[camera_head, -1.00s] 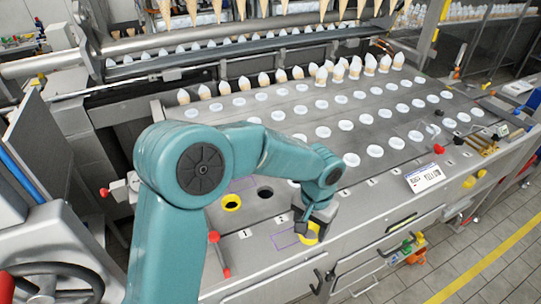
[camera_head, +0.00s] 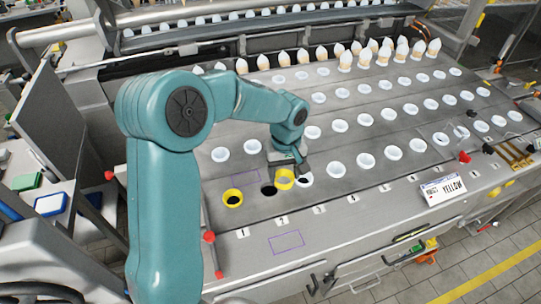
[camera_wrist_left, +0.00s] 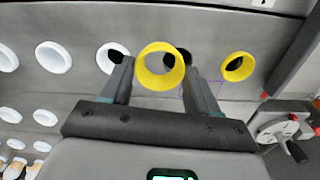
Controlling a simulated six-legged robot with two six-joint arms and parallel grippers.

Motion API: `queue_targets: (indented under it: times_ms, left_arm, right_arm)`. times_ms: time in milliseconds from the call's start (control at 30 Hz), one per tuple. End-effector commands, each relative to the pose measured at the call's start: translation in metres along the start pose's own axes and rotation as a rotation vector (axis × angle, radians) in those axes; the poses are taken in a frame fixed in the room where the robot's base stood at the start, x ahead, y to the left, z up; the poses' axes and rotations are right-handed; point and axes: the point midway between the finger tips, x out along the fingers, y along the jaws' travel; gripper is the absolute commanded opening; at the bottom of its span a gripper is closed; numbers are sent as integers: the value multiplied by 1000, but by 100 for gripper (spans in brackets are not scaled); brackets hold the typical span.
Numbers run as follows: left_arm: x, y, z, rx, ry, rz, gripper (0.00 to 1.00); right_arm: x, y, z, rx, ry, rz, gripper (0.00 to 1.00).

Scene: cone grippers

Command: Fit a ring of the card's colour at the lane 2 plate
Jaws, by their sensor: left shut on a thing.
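My left gripper (camera_head: 286,168) is shut on a yellow ring (camera_head: 285,184), holding it near the open dark hole (camera_head: 268,189) by label 2 (camera_head: 283,221). In the left wrist view the held ring (camera_wrist_left: 158,84) sits between the two fingers and partly covers that hole (camera_wrist_left: 180,57). A second yellow ring (camera_head: 233,203) sits in the hole by label 1 (camera_head: 243,232); it also shows in the left wrist view (camera_wrist_left: 240,76). The card (camera_head: 442,189) reads YELLOW. My right gripper is not in view.
White cups (camera_head: 366,161) fill the plate holes to the right and behind. An empty purple outline (camera_head: 287,243) marks the front ledge. Red-knobbed levers stand at the front left (camera_head: 209,238) and right (camera_head: 464,157). Green (camera_head: 27,181) and blue (camera_head: 50,204) items lie far left.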

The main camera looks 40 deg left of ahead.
Motion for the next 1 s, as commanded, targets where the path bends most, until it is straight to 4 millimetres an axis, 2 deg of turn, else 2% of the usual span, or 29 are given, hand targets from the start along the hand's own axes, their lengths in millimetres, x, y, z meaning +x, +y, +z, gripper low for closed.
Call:
queue_targets:
  times_ms: [33, 100, 233, 733, 1000]
  left_arm:
    - [-8, -13, -10, -99, 1, -1, 43]
    - [-11, -25, -19, -205, 3, -2, 43]
    - [-12, -36, -26, -301, 5, -3, 43]
    - [-9, -36, -27, -310, 6, -2, 43]
    - [16, -36, -27, -309, 5, -3, 43]
  right_arm:
    - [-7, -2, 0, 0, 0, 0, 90]
    - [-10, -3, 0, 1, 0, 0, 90]
    - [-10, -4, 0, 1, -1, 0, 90]
    - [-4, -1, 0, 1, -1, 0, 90]
    - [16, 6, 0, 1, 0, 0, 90]
